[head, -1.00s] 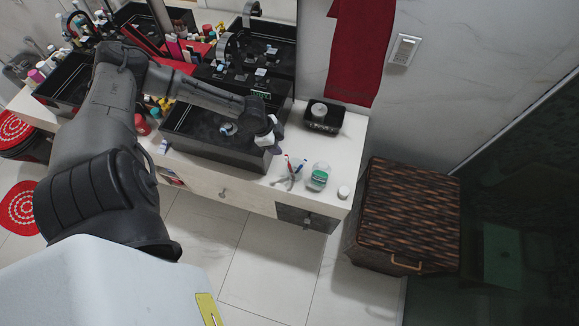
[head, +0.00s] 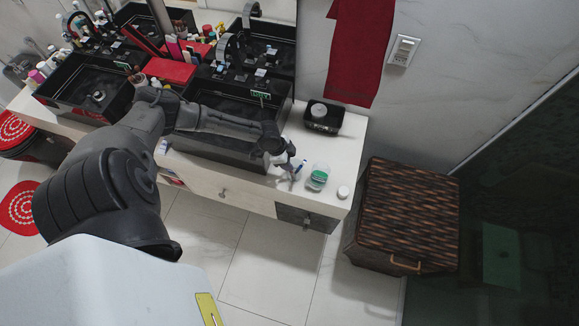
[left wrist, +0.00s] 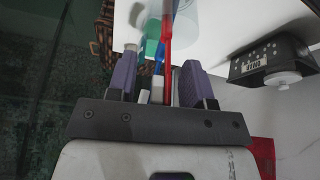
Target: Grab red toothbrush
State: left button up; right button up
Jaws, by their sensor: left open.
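The red toothbrush (left wrist: 167,45) shows in the left wrist view as a long red handle between my open fingers, nearer the right finger. My left gripper (left wrist: 158,82) has two purple fingertips apart on either side of it, and I cannot tell whether either touches it. A blue toothbrush (left wrist: 158,55) is beside the red one, also between the fingers. In the head view my left gripper (head: 287,163) is at the counter's right part and hides the red toothbrush. The blue toothbrush (head: 300,165) shows just right of it. My right gripper is not in view.
A clear container with a green label (head: 318,177) stands right of my left gripper, with a small white jar (head: 343,192) beyond. A black tray (head: 323,119) stands behind. The black right sink (head: 215,150) lies under my left forearm. A wicker hamper (head: 408,215) stands right of the counter.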

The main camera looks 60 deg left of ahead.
pick_arm(q)
jog(key=shift+f, duration=0.15)
jog(key=shift+c, duration=0.5)
grip_shut()
